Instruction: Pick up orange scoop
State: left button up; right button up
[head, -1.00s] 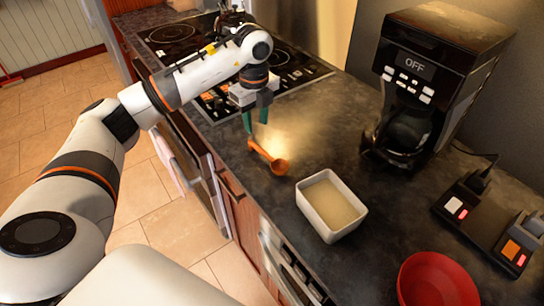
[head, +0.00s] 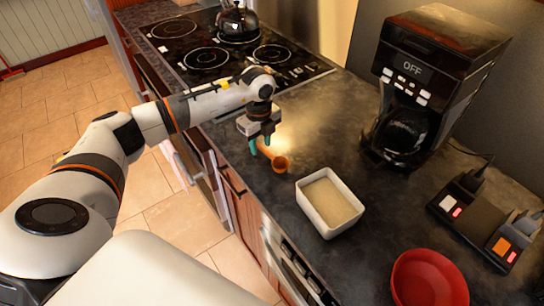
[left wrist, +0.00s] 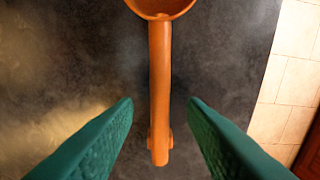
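The orange scoop (head: 281,163) lies on the dark counter, left of the white container. My left gripper (head: 260,148) is low over its handle in the head view, and hides part of the handle. In the left wrist view the scoop's handle (left wrist: 160,90) runs upright between the two green fingers of my left gripper (left wrist: 160,115). The fingers are open, with a gap on each side of the handle. The scoop's bowl is at the top edge, partly cut off. My right gripper is not in view.
A white rectangular container (head: 330,203) with pale contents stands right of the scoop. A red bowl (head: 428,280), a black coffee maker (head: 440,75) and a black device with lit switches (head: 480,220) stand farther right. A stove (head: 230,50) with a kettle (head: 238,22) is behind.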

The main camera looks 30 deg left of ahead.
pick_arm(q)
jog(key=shift+f, duration=0.25)
jog(key=shift+c, duration=0.4)
grip_shut()
